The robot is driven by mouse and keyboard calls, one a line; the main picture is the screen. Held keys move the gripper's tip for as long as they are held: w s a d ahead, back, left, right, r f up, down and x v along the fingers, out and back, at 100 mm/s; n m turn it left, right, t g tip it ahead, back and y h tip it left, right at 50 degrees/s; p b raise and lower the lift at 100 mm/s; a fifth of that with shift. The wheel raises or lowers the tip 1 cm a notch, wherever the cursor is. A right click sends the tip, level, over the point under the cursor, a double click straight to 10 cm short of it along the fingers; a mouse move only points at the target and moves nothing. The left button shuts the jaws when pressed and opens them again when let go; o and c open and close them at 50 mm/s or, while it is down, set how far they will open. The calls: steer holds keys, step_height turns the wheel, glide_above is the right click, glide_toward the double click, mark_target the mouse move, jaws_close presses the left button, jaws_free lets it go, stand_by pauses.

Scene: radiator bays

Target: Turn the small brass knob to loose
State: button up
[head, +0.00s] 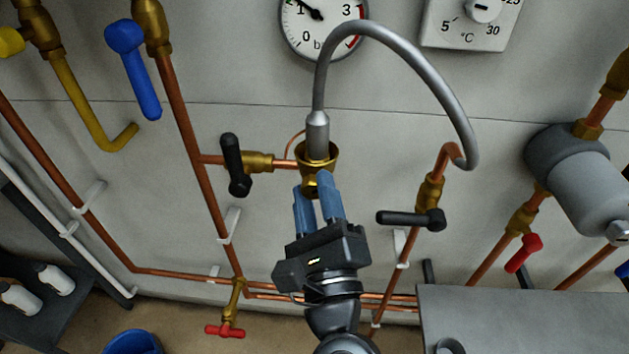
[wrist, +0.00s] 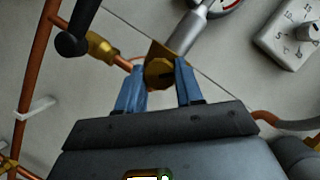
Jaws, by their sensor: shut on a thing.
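The small brass knob (head: 311,185) is at the lower front of a brass fitting (head: 328,152), below the grey hose's metal end. In the wrist view the knob (wrist: 159,74) shows as a faceted brass piece between my two blue fingers. My gripper (head: 316,186) reaches up to it from below and is shut on it, one finger on each side. The wrist view shows the gripper (wrist: 161,72) too. The fingers hide the knob's sides, and I cannot read its turn angle.
A black-handled valve (head: 235,165) is left of the fitting and another black lever (head: 410,218) is to the right. The grey hose (head: 425,70) arches above. A grey worktop (head: 520,320) stands at lower right.

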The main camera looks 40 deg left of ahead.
steer(key=shift+r+n+g+p, duration=0.1)
steer(key=shift+n+g+p, duration=0.6)
steer(key=shift+n, duration=0.6)
steer(key=o, duration=1)
steer(key=shift+s+d+f, duration=0.25)
steer(key=shift+d, duration=0.1)
steer(key=shift+b+v, duration=1.35)
steer(key=shift+v, duration=2.1)
